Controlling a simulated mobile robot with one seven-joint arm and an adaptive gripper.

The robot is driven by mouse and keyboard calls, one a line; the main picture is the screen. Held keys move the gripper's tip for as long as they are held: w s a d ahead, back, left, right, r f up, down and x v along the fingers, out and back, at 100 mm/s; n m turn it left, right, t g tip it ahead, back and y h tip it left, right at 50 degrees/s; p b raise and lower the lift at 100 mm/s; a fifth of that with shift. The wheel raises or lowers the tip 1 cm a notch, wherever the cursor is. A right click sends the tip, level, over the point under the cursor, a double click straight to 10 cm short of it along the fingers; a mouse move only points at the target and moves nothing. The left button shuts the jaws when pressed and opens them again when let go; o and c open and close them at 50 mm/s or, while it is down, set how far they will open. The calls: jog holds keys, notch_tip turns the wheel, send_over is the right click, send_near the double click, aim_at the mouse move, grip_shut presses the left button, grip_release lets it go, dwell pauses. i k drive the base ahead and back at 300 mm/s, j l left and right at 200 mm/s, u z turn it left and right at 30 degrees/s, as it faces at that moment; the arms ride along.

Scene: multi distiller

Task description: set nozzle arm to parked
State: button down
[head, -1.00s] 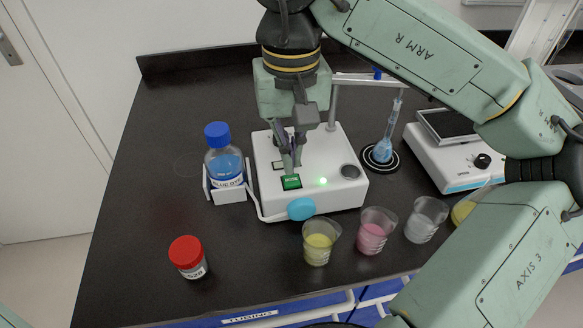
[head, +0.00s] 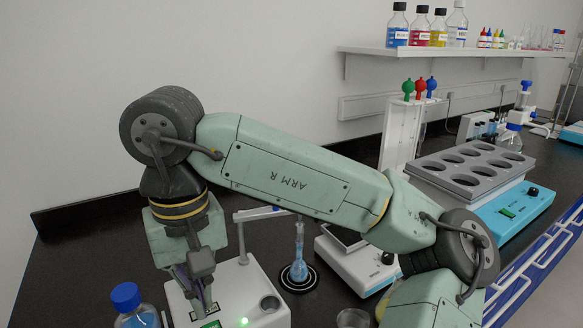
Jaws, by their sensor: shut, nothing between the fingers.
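The white distiller (head: 262,285) stands on the black bench at the bottom of the head view, cut off by the lower edge. Its nozzle arm (head: 252,215) is a pale bar on a grey post, reaching right toward the flask (head: 299,258) of blue liquid, with a small blue part on it. My gripper (head: 206,304) points down, shut and empty, close above the green-lit switch (head: 210,324). I cannot tell whether the fingertips touch it. A green light (head: 243,322) is lit on the distiller. My gripper is left of the nozzle arm and apart from it.
A blue-capped bottle (head: 130,308) stands left of the distiller. A balance (head: 352,262) and a turquoise block heater (head: 502,208) are to the right. A white rack (head: 402,135) stands behind my arm. A bottle shelf (head: 440,51) hangs on the wall.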

aim_at(270, 211)
jog(key=k, duration=0.95)
